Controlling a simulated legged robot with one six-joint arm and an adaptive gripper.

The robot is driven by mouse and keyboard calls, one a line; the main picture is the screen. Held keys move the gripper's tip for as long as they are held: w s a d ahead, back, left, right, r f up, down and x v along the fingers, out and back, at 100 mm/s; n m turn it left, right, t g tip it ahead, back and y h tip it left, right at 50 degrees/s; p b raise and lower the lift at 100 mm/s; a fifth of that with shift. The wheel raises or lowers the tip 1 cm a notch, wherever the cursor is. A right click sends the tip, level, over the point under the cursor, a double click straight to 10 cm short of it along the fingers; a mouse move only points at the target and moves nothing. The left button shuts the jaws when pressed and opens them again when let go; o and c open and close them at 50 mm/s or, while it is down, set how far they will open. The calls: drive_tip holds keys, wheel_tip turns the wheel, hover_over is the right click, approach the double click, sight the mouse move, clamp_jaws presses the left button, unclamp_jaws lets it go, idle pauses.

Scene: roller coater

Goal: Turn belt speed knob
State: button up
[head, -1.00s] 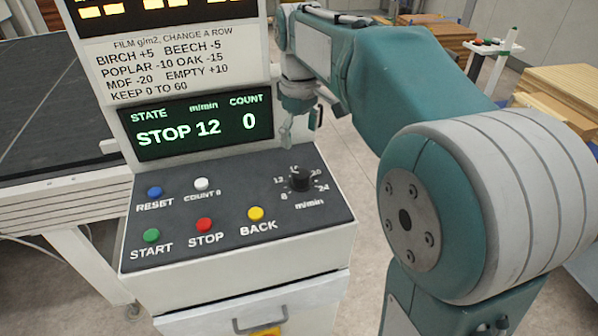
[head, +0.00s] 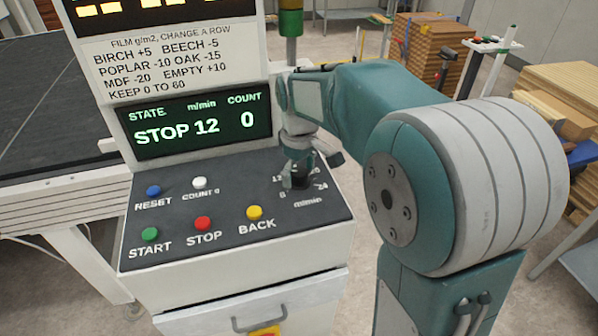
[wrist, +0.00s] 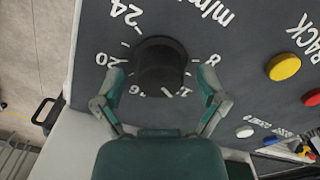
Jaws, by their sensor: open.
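The belt speed knob (wrist: 161,65) is a round black dial with a white pointer mark, on the dark sloped panel. Its printed scale reads 8 to 24 m/min. In the wrist view my gripper (wrist: 160,88) is open, with one fingertip on each side of the knob's lower part; I cannot tell whether they touch it. In the head view my gripper (head: 297,180) is over the knob and largely hides it. The display (head: 200,127) reads STOP, 12 m/min, count 0.
The panel also has green START (head: 150,234), red STOP (head: 202,223), yellow BACK (head: 254,212), blue RESET (head: 153,190) and white COUNT 0 (head: 199,183) buttons left of the knob. A dark conveyor belt (head: 50,105) is at left. Wood stacks (head: 420,50) stand behind.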

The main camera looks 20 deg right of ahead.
sight(298, 171)
drive_tip(key=c, duration=1.2)
drive_tip(key=shift+o, duration=0.2)
drive_tip(key=shift+m, duration=0.3)
drive_tip(key=o, duration=1.2)
drive_tip(key=shift+c, duration=0.2)
drive_tip(key=shift+r, duration=0.1)
wheel_tip(298, 171, up, 12)
drive_tip(key=shift+f, duration=0.2)
